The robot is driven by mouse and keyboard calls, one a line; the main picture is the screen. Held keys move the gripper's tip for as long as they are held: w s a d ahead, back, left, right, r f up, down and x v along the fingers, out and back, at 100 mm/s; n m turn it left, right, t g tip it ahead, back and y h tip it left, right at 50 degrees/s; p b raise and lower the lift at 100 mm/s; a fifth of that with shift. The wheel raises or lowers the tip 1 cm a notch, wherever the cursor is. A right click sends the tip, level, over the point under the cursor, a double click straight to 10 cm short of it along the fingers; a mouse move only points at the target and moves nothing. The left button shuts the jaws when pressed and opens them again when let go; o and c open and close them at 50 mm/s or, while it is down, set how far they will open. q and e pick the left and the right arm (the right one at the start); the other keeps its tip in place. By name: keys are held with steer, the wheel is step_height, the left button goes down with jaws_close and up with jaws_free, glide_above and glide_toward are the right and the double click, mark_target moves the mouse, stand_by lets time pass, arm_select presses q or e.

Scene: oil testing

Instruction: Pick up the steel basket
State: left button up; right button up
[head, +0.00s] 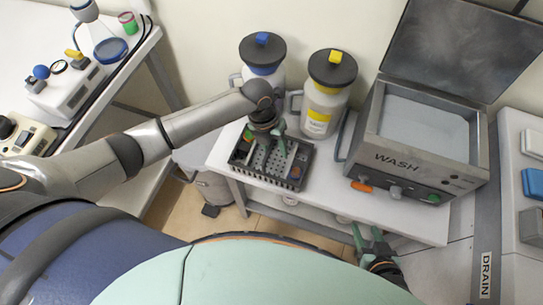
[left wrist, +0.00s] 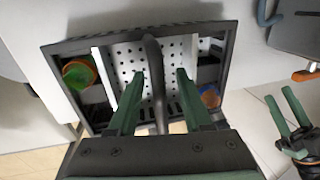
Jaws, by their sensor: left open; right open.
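The steel basket (head: 262,163), with a perforated grey floor, sits in a black tray (head: 293,184) on the white table. In the left wrist view the basket (left wrist: 184,56) has a dark handle bar (left wrist: 153,62) running across its middle. My left gripper (head: 267,140) is over the basket from above. Its two green fingers (left wrist: 160,80) are open, one on each side of the handle; I cannot tell whether they touch it. My right gripper (head: 368,236) is open and empty, low near the table's front edge. It also shows in the left wrist view (left wrist: 284,103).
Two jugs, one blue-labelled (head: 263,72) and one yellow-labelled (head: 322,95), stand behind the tray. A wash unit (head: 411,160) with its lid raised stands to the right. A green-rimmed cup (left wrist: 79,74) and a blue-and-orange item (left wrist: 209,96) lie in the tray's sides.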

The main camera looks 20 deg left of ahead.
arm_select(q)
steer(key=shift+c, duration=0.2)
jaws_close()
steer(key=shift+r, duration=0.1)
stand_by(0.4)
